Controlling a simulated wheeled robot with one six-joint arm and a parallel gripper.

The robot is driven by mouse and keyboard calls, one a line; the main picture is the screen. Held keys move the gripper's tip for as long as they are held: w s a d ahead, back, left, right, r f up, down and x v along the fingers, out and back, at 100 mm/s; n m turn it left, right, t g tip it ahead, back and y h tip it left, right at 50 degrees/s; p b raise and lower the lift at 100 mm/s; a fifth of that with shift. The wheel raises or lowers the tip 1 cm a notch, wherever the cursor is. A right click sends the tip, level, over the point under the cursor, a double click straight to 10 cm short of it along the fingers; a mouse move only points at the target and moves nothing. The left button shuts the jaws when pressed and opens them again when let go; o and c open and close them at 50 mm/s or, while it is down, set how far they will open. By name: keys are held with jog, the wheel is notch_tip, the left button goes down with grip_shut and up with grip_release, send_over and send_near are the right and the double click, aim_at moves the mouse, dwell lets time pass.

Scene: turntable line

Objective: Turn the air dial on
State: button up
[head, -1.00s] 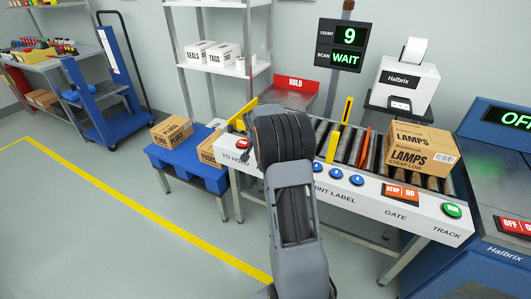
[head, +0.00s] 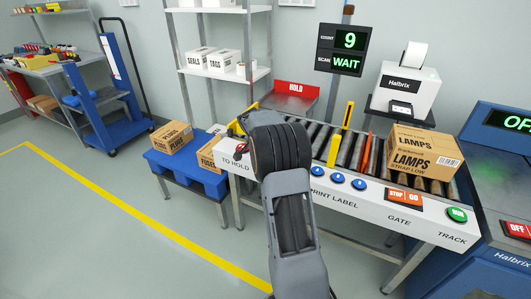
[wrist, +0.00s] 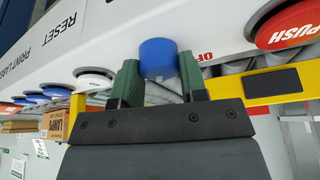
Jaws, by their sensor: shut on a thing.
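The air dial (wrist: 158,58) is a blue round knob on the white front panel in the wrist view. Red lettering, partly hidden and seeming to begin "OF", is just right of it. My gripper (wrist: 160,84) has its two green fingers on either side of the knob, shut on it. In the head view my arm's wrist covers the dial and the fingers.
A red PUSH button (wrist: 286,24) is right of the dial, and a RESET button (wrist: 97,78) is to its left. A yellow bar (wrist: 268,84) runs close by the fingers. A LAMPS carton (head: 424,153) sits on the roller conveyor.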

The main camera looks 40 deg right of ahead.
jog(key=o, duration=0.9)
jog(key=p+v, duration=0.2)
jog(key=v, duration=1.2)
jog(key=shift+f, duration=0.1)
